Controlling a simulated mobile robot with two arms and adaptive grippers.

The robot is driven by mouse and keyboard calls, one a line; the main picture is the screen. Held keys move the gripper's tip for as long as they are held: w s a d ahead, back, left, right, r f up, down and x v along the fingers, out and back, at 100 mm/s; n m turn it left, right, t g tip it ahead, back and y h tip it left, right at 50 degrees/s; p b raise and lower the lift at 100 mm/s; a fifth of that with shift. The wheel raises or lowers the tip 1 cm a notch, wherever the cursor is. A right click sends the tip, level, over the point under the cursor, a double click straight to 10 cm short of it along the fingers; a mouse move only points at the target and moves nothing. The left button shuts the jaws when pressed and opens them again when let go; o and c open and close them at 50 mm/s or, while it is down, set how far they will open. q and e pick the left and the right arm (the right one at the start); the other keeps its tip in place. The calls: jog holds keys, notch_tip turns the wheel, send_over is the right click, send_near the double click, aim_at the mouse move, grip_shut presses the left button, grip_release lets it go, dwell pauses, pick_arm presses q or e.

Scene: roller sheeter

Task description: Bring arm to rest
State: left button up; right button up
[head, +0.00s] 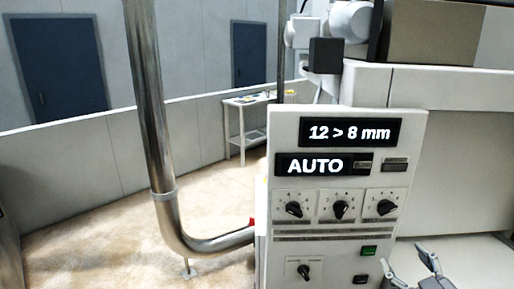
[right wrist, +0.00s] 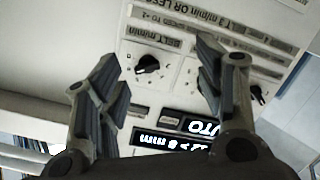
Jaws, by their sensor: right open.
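My right gripper (head: 410,265) is at the lower right of the head view, in front of the machine and just right of its control panel (head: 340,240). It is open, with nothing between its fingers. In the right wrist view the two spread fingers of this gripper (right wrist: 158,60) frame part of the panel, which appears upside down with a black knob (right wrist: 147,64) between them. I cannot tell the exact gap between fingers and panel. My left gripper is not in view.
The panel carries displays reading "12 > 8 mm" (head: 350,132) and "AUTO" (head: 315,165), several knobs and a green button (head: 369,251). A bent steel pipe (head: 152,120) stands left of it. A small table (head: 243,133) stands behind. The floor (head: 90,230) at left is clear.

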jog(key=s+a+f+m+g, duration=0.1)
jog(key=s+a+f+g, duration=0.25)
jog(key=f, duration=0.45)
jog(key=s+a+f+m+g, duration=0.1)
jog(key=s+a+f+g, duration=0.2)
jog(key=s+f, duration=0.3)
jog(key=s+a+f+g+y, duration=0.2)
jog(key=s+a+f+g, duration=0.65)
jog(key=s, duration=0.45)
notch_tip(320, 180, down, 34)
jog(key=s+b, duration=0.2)
jog(key=b, duration=0.3)
jog(key=s+d+f+b, duration=0.2)
jog(key=s+f+b, duration=0.2)
jog(key=s+f, duration=1.1)
notch_tip(320, 180, down, 4)
jog(key=shift+s+d+r+h, duration=0.15)
jog(key=shift+s+d+h, duration=0.15)
jog(key=shift+s, duration=0.1)
